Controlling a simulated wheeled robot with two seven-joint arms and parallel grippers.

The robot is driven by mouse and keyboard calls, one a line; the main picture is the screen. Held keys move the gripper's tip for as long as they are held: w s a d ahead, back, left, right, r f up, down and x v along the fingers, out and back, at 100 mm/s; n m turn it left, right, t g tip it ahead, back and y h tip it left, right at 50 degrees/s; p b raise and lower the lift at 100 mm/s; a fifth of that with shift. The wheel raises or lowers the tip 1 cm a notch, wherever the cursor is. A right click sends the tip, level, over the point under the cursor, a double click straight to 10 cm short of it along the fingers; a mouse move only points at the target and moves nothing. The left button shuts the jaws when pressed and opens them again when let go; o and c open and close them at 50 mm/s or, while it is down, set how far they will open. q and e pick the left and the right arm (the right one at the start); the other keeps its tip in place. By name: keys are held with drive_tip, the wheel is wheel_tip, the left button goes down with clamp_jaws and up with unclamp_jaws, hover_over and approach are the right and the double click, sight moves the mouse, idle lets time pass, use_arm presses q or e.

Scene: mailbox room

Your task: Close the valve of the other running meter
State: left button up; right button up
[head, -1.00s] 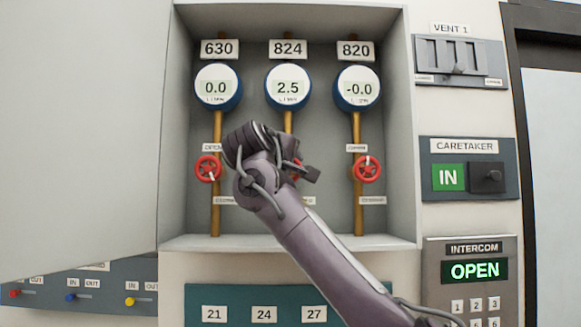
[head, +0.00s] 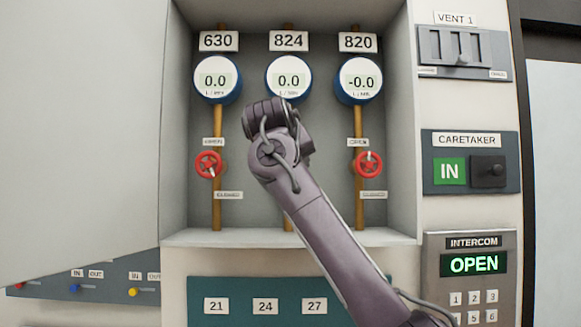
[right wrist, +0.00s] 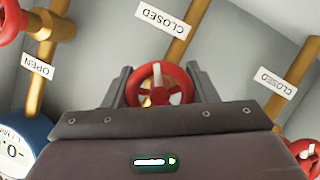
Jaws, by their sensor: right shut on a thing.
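Three round gauges hang in the wall recess. The 630 gauge (head: 217,80) reads 0.0, the 824 gauge (head: 288,79) reads 0.0 and the 820 gauge (head: 358,80) reads -0.0. The red valve wheels under 630 (head: 208,164) and 820 (head: 368,164) are in plain view. The middle red wheel (right wrist: 158,92), under 824, is hidden behind my right arm in the head view. In the right wrist view my right gripper (right wrist: 160,84) has a finger on either side of this wheel and is shut on it. My left gripper is out of view.
A pale panel (head: 80,130) stands left of the recess. The recess has a front ledge (head: 210,238). To the right are the vent switch panel (head: 462,50), the caretaker panel (head: 470,178) and the intercom (head: 473,240).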

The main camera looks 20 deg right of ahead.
drive_tip(key=shift+f, duration=0.25)
drive_tip(key=o, duration=0.9)
drive_tip(key=shift+o, duration=0.2)
drive_tip(key=shift+r, duration=0.1)
drive_tip(key=shift+r, duration=0.1)
